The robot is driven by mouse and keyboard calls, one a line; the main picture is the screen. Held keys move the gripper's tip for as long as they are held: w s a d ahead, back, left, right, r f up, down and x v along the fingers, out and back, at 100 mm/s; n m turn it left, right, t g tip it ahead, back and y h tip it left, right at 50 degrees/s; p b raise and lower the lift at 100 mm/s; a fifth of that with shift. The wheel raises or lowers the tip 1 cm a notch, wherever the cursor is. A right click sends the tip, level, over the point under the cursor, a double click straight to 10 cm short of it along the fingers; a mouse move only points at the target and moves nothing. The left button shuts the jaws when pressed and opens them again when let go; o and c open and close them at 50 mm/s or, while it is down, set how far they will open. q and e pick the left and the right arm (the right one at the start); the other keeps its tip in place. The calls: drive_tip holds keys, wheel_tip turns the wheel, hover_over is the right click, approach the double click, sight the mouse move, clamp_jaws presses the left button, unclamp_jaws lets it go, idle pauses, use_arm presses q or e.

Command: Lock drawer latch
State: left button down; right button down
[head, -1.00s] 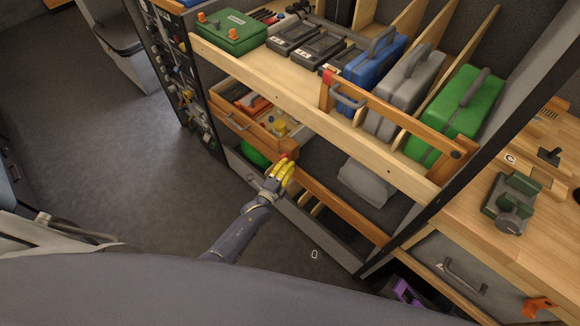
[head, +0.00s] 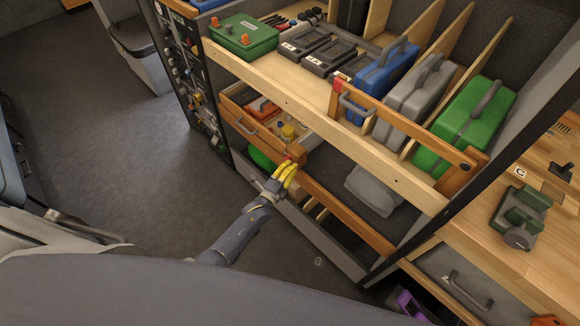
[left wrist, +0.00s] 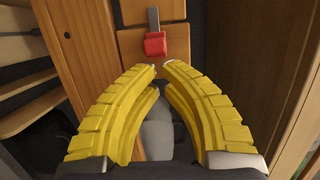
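The wooden drawer (head: 266,138) has a grey handle and sits below the shelf at the middle left. Its contents show from above, so it looks at least partly pulled out. The red latch (left wrist: 155,44) sits on a grey metal strip against wood, just ahead of my left gripper (left wrist: 159,67). In the head view, the left gripper (head: 287,172) hides most of the latch (head: 289,159). Its yellow fingers are curved together with tips almost meeting, nothing between them, and just short of the latch. My right gripper is out of view.
A wooden shelf above holds a green box (head: 245,36), black cases and blue, grey and green cases (head: 466,124). A hinged wooden bar (head: 405,125) crosses its front. A wooden rail (head: 345,213) runs right of the gripper. The floor at left (head: 110,130) is clear.

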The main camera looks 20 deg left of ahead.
use_arm(q)
drive_tip(key=s, duration=1.1)
drive_tip(key=s+a+f+n+g+y, duration=0.1)
drive_tip(key=s+a+f+n+g, duration=0.15)
drive_tip(key=s+f+n, duration=0.4)
drive_tip(key=s+a+f+n+g+y, duration=0.1)
drive_tip(key=s+f+n+g, duration=0.2)
drive_tip(key=f, duration=0.7)
drive_tip(key=s+a+f+n+g+y, duration=0.1)
drive_tip(key=s+f+n+g, duration=0.2)
drive_tip(key=s+f, duration=0.5)
drive_tip(key=s+a+f+n+g, duration=0.1)
drive_tip(key=s+f, duration=0.3)
drive_tip(key=s, duration=0.6)
drive_tip(key=s+a+f+n+g+y, duration=0.1)
drive_tip(key=s+f+g, duration=0.3)
drive_tip(key=s, duration=0.5)
drive_tip(key=s+a+f+n+g, duration=0.2)
drive_tip(key=s+f+n, duration=0.1)
drive_tip(key=s, duration=0.7)
drive_tip(key=shift+s+f+y, duration=0.3)
drive_tip(key=shift+f, duration=0.6)
drive_tip(key=shift+g, duration=0.25)
